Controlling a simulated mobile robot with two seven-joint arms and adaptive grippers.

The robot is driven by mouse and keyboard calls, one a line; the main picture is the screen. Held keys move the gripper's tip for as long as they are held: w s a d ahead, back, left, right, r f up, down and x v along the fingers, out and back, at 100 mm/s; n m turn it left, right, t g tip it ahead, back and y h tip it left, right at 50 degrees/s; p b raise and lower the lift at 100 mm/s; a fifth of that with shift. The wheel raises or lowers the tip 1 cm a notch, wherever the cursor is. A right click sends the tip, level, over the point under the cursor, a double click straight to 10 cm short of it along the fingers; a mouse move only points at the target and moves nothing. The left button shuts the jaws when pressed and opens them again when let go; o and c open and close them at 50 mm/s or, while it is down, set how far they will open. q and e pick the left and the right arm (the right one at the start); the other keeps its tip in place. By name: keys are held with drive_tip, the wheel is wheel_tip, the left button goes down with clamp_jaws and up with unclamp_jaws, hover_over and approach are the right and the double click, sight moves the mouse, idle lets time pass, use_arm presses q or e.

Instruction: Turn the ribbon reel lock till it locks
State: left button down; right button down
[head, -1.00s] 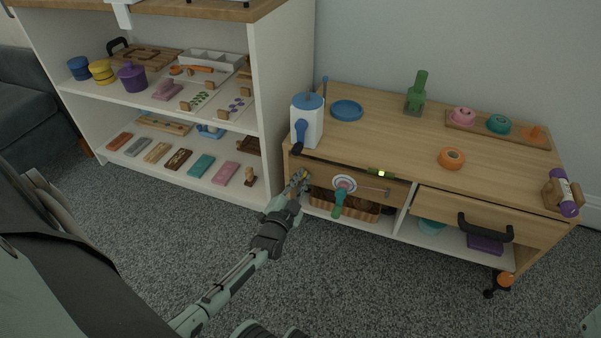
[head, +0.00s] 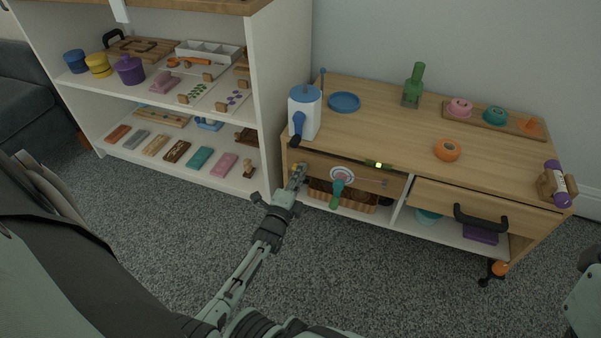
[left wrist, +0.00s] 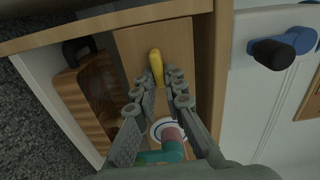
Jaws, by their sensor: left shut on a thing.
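The yellow lever (left wrist: 156,66), which I take to be the ribbon reel lock, stands on the wooden front panel of the cart. In the left wrist view it lies between the fingertips of my left gripper (left wrist: 158,90), which is shut on it. In the head view my left gripper (head: 298,176) reaches the left end of that panel and mostly hides the lever. Beside it on the panel is a white disc (head: 351,174) with a coloured ring and a green handle (head: 337,194) hanging down. The disc also shows in the wrist view, partly behind the fingers. My right gripper is not in view.
A small lit lamp box (head: 379,165) sits on the cart's front edge. A white canister with a blue crank (head: 297,124) stands above my left gripper. A drawer with a black handle (head: 481,219) is to the right. A white shelf (head: 264,105) stands close on the left.

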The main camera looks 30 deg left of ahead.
use_arm(q)
drive_tip(key=shift+f+m, duration=0.1)
drive_tip(key=shift+m, duration=0.2)
idle(0.4)
drive_tip(key=c, duration=1.6)
unclamp_jaws()
drive_tip(key=v, duration=0.8)
drive_tip(key=shift+d+f, duration=0.1)
drive_tip(key=shift+d, duration=0.1)
